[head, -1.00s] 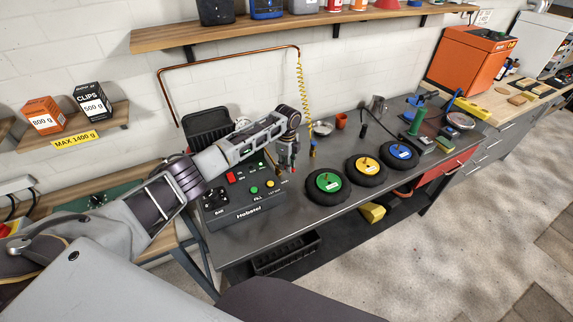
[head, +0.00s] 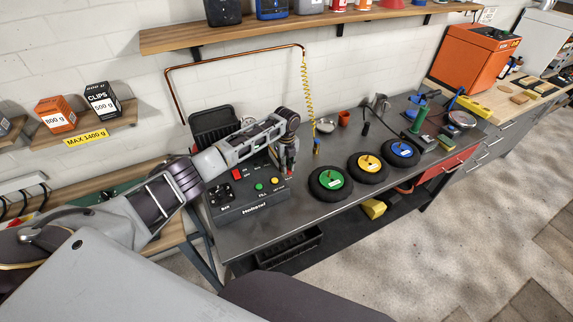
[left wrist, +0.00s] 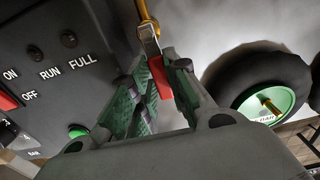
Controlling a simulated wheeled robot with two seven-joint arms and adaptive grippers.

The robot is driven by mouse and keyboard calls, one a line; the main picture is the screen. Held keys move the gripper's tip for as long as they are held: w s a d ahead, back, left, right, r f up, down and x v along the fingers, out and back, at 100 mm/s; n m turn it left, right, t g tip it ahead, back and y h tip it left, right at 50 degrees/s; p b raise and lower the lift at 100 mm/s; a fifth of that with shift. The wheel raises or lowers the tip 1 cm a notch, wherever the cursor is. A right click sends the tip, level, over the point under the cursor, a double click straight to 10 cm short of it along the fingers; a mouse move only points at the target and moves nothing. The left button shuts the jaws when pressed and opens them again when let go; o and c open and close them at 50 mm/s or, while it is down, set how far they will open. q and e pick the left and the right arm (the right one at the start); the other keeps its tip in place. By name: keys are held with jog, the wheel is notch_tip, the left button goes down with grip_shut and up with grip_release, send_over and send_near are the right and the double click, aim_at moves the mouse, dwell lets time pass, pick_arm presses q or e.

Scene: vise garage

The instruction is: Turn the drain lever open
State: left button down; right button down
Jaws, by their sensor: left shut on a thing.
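The drain lever has a red grip (left wrist: 160,77) on a metal arm below a brass fitting (left wrist: 148,22), beside the right side of the dark machine (left wrist: 60,40). My left gripper (left wrist: 162,80) is shut on the red grip, one green-padded finger on each side. In the head view my left gripper (head: 289,172) points down at the right end of the machine's control panel (head: 245,195). The lever is mostly hidden there by the fingers. My right gripper is not in view.
A green-hubbed wheel (head: 330,182) lies close to the right of the machine, with yellow (head: 368,167) and blue (head: 401,152) ones beyond. A yellow coiled hose (head: 306,95) hangs behind my gripper. The bench front (head: 300,217) is clear.

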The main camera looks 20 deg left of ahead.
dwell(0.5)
pick_arm(q)
jog(key=c, duration=1.4)
grip_release()
jog(key=shift+n, duration=0.3)
